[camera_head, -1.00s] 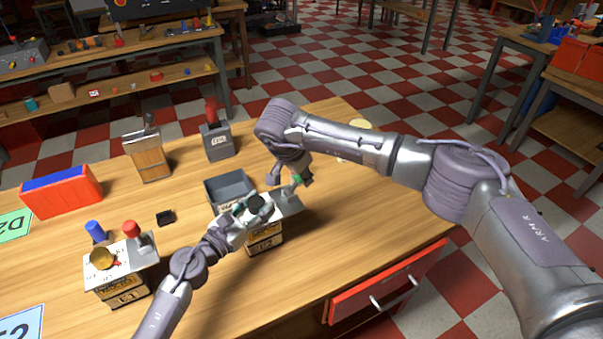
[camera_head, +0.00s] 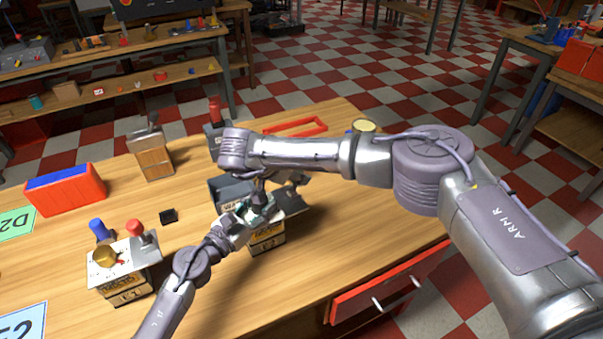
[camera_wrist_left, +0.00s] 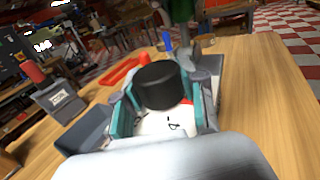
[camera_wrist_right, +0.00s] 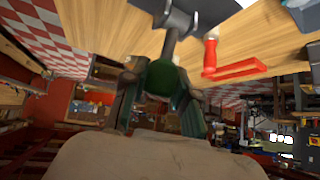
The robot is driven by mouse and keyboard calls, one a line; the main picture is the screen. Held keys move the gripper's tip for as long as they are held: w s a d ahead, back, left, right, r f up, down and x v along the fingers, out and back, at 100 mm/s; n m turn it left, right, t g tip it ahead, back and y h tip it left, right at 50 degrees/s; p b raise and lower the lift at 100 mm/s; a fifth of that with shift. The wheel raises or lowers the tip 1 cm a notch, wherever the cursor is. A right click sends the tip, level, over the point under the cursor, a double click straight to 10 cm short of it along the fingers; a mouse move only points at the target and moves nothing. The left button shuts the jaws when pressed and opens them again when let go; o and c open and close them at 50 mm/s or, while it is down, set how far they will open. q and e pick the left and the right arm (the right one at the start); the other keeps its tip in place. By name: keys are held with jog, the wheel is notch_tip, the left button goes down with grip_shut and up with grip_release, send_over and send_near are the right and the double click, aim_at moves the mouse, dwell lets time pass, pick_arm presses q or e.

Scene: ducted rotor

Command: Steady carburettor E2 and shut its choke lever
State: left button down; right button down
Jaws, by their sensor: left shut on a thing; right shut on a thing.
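Carburettor E2 (camera_head: 267,239), a small box with a light top plate, stands on the wooden bench; its label is unreadable here. My left gripper (camera_head: 256,212) is shut on its black round part; this black part (camera_wrist_left: 158,84) sits between the teal fingers in the left wrist view. The choke lever has a grey stem (camera_wrist_right: 174,42) and a green knob (camera_wrist_right: 158,78). My right gripper (camera_head: 283,179) is shut on that knob, its dark green fingers either side in the right wrist view. In the head view the arms hide most of the lever and the top plate.
A similar carburettor (camera_head: 124,270) with blue and red knobs stands at left. A grey tray (camera_head: 228,190) sits right behind E2. A red frame (camera_head: 297,128), a wooden-fronted unit (camera_head: 153,158) and a red rack (camera_head: 66,189) stand farther back. The bench's right front is clear.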

jog(key=shift+s+a+n+t+h, duration=0.2)
jog(key=shift+a+t+h, duration=0.2)
jog(key=shift+h, duration=0.3)
jog(key=shift+s+a+n+t+h, duration=0.15)
jog(key=shift+a+t+h, duration=0.25)
jog(key=shift+h, duration=0.3)
jog(key=c, duration=0.9)
grip_release()
jog(key=shift+a, duration=0.1)
jog(key=shift+o, duration=0.2)
jog(key=shift+r, duration=0.1)
notch_tip(320, 180, up, 10)
